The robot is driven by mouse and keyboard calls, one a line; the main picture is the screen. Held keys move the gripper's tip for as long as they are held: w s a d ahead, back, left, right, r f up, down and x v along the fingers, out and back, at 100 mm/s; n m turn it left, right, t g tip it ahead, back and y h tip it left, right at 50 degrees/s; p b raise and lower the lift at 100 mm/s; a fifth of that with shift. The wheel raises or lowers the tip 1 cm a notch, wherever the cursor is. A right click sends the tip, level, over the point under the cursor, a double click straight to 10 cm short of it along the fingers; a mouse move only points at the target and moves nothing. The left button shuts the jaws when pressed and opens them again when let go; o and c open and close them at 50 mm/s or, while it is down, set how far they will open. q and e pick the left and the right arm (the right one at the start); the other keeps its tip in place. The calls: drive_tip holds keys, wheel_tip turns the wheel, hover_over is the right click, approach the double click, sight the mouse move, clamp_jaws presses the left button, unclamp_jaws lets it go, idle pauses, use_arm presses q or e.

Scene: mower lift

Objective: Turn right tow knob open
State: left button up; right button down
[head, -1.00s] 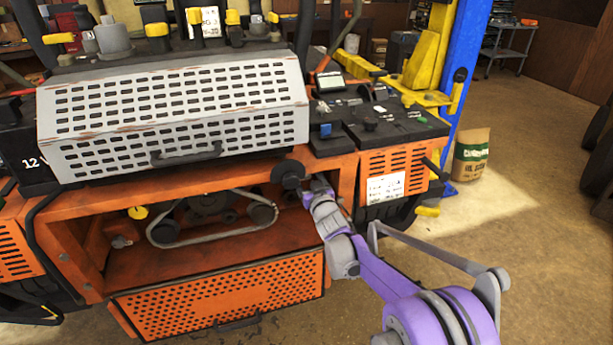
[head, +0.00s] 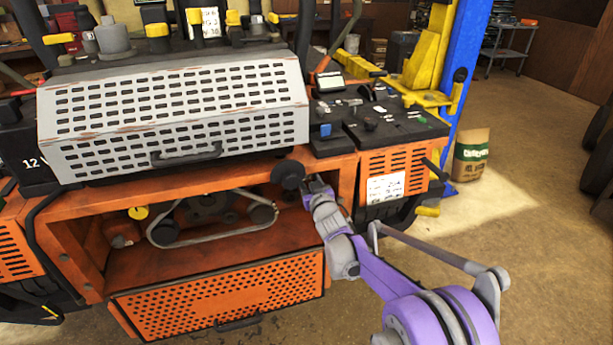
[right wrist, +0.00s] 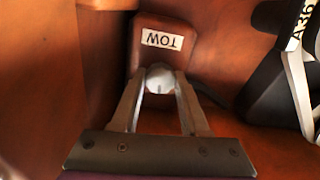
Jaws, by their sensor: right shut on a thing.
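The right tow knob (right wrist: 160,79) is a small, pale, rounded knob on an orange-brown block with a white TOW label (right wrist: 162,39), which reads upside down in the right wrist view. My right gripper (right wrist: 160,86) has one finger on each side of the knob and is shut on it. In the head view my right gripper (head: 311,184) reaches into the right end of the mower's orange open bay (head: 200,262). The knob is hidden there. My left gripper is not in view.
A round black part (head: 288,174) sits just left of my right gripper. A belt on pulleys (head: 212,243) is further left in the bay. The perforated orange panel (head: 220,305) hangs open below. A black part with white lettering (right wrist: 285,70) stands right of the knob.

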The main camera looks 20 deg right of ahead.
drive_tip(key=shift+n+p, duration=1.55)
drive_tip(key=shift+n, duration=6.95)
drive_tip(key=shift+c, duration=2.1)
unclamp_jaws()
drive_tip(key=s, duration=1.1)
drive_tip(key=shift+d+b, duration=0.2)
drive_tip(key=shift+b, duration=0.1)
